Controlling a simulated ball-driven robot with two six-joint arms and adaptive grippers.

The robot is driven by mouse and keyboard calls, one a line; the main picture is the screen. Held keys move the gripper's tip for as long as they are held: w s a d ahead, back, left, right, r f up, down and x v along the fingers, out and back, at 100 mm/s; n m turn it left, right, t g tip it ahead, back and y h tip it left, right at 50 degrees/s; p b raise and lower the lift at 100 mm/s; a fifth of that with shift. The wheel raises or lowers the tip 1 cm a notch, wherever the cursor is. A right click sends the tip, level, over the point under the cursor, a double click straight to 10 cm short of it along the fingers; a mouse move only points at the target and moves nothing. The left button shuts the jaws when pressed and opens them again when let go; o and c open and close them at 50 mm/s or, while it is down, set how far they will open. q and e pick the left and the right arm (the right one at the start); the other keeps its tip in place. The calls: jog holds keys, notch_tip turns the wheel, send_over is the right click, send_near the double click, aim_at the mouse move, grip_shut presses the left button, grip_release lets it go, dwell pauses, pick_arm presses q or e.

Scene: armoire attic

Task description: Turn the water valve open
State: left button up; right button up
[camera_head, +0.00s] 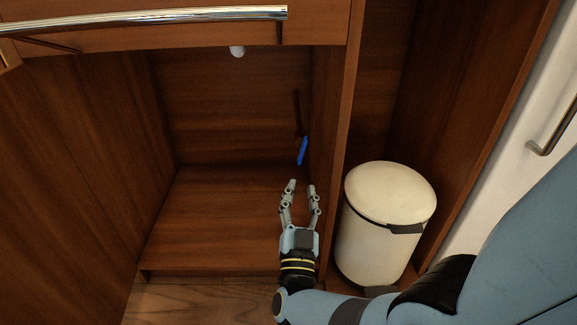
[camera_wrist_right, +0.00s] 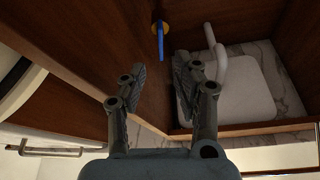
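The water valve shows as a small blue lever handle (camera_head: 303,151) inside the open cabinet, close to its right wall and near the back. In the right wrist view the blue handle (camera_wrist_right: 160,40) hangs beyond the fingertips. My right gripper (camera_head: 302,184) is open and empty, just in front of and below the handle in the head view, with a gap between them. Its two fingers also show apart in the right wrist view (camera_wrist_right: 157,72). My left gripper is in neither view.
The cabinet's right wall (camera_head: 331,140) stands close to my right gripper. A cream bin (camera_head: 385,230) stands right of that wall. A chrome bar (camera_head: 150,17) crosses the top left. The cabinet floor (camera_head: 215,215) is clear. A white pipe (camera_wrist_right: 216,50) shows in the wrist view.

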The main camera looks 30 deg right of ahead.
aim_at(302, 155)
jog(key=x, duration=1.1)
jog(key=shift+r, duration=0.15)
jog(key=shift+s, duration=0.1)
jog(key=shift+a, duration=0.1)
grip_shut()
